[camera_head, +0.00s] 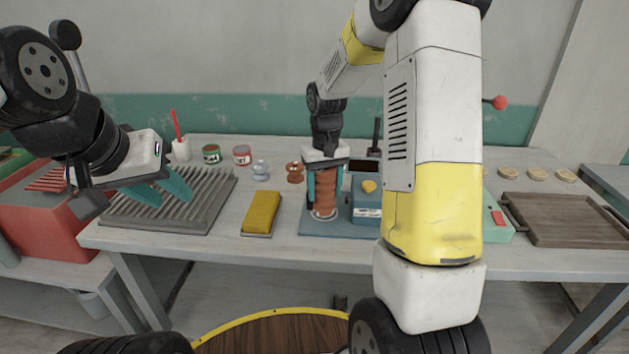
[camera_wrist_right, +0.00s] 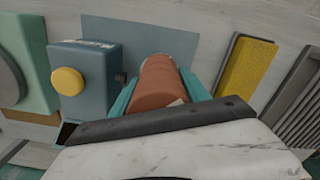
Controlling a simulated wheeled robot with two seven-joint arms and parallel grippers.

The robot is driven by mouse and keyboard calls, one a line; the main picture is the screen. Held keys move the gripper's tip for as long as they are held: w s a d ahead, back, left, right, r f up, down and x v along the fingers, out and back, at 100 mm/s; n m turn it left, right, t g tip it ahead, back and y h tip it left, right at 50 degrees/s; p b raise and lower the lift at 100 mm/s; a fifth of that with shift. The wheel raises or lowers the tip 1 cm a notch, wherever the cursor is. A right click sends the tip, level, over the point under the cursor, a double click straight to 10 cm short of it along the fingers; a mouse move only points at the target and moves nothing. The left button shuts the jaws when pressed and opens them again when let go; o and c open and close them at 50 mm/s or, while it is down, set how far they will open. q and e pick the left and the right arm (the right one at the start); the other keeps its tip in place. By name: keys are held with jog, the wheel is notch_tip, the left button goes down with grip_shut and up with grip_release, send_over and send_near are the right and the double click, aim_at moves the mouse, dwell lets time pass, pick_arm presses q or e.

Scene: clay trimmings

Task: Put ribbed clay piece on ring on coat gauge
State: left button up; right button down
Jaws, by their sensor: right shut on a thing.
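The ribbed clay piece (camera_head: 326,187) is a brown-orange cylinder, upright between the teal fingers of my right gripper (camera_head: 326,192). My right gripper is shut on it from above; it also shows in the right wrist view (camera_wrist_right: 163,86). Its lower end is at the pale ring (camera_head: 323,214) on the coat gauge; I cannot tell whether it bears fully on the ring. The coat gauge has a blue-grey base plate (camera_head: 311,227) and a blue box (camera_head: 364,209) with a yellow knob (camera_head: 369,186). My left gripper (camera_head: 162,190) is open and empty above the grey ribbed tray (camera_head: 215,205).
A yellow sponge-like block (camera_head: 262,211) lies left of the gauge. Small jars (camera_head: 242,155) and a glass-like spool (camera_head: 260,171) stand behind it. A red bin (camera_head: 45,222) is at far left. A wooden board (camera_head: 565,220) and several pale discs (camera_head: 537,174) are at right.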

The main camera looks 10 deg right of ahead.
jog(key=shift+w+d+f, duration=0.25)
jog(key=shift+w+f, duration=0.6)
jog(key=shift+w, duration=0.1)
jog(key=shift+f, duration=0.1)
jog(key=c, duration=0.5)
grip_release()
notch_tip(320, 180, up, 12)
jog(key=shift+f, duration=0.1)
jog(key=s+r+t, duration=0.2)
jog(key=s+r, duration=0.6)
jog(key=s, duration=0.2)
jog(key=s+t, duration=0.1)
jog(key=s, duration=0.3)
jog(key=s+a+t+y, duration=0.1)
jog(key=s, duration=0.4)
jog(key=s+a+t+y, duration=0.1)
jog(key=s+t, duration=0.1)
jog(key=s, duration=0.3)
jog(key=shift+s+a+r+m, duration=0.1)
jog(key=shift+s+r+m, duration=0.1)
jog(key=shift+r+m, duration=0.1)
